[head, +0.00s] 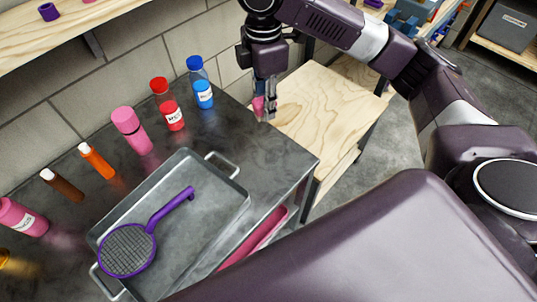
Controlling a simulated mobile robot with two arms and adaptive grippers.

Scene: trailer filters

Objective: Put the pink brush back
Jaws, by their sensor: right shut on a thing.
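My right gripper (266,108) points down at the back right edge of the dark metal table (285,155), beside the lower wooden table. It is shut on a small pink thing (258,103), which looks like the pink brush. Most of that thing is hidden by the fingers, so its full shape and whether it touches a surface cannot be told. My left gripper is not in view.
A metal tray (215,215) holds a purple mesh strainer (130,250). The wooden table (325,110) is mostly clear. A shelf (90,25) overhangs at upper left.

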